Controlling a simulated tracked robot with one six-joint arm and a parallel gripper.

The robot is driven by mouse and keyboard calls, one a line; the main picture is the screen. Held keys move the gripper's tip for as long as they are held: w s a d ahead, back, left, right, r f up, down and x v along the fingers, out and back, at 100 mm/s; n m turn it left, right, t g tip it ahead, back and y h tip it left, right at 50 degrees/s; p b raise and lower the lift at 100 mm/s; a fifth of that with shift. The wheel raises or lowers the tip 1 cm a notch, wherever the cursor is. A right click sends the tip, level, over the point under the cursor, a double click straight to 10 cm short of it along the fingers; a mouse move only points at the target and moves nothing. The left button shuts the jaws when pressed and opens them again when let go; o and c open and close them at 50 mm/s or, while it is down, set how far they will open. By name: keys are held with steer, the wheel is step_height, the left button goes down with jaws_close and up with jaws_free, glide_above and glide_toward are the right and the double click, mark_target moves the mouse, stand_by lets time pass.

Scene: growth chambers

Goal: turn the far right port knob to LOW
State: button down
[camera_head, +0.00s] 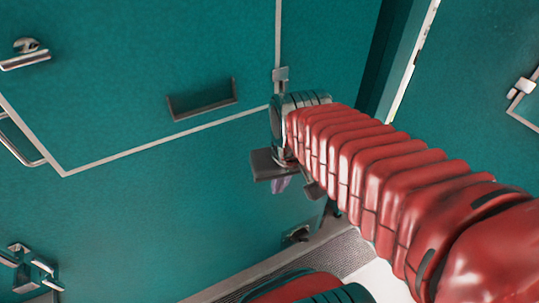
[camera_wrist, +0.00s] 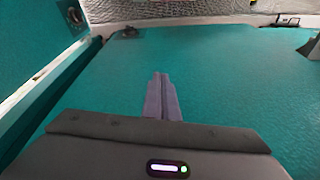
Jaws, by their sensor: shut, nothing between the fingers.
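A small dark knob-like fitting (camera_head: 297,235) sits low on the teal front, near its right edge, in the head view. A small dark fitting also shows near the far left corner of the teal panel in the wrist view (camera_wrist: 130,32); it looks like the same one. I cannot read any LOW mark. My gripper (camera_head: 281,185) is mostly hidden by its dark mount and my red arm in the head view. In the wrist view my gripper's purple fingers (camera_wrist: 160,76) are together and empty, pointing along the panel, apart from the fitting.
A dark slot-like handle (camera_head: 202,99) is on the teal front, left of my arm. A metal bracket (camera_head: 33,268) is at lower left. A gap with a pale edge (camera_head: 412,60) separates the neighbouring teal unit (camera_head: 480,60). A ribbed grey strip (camera_head: 335,255) runs below the front.

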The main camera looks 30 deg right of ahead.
steer(key=s+a+r+n+t, duration=0.1)
steer(key=a+r+n+t, duration=0.1)
steer(key=a+r, duration=0.2)
steer(key=shift+s+a+r+t, duration=0.2)
steer(key=shift+s+r+t, duration=0.15)
steer(key=shift+r, duration=0.6)
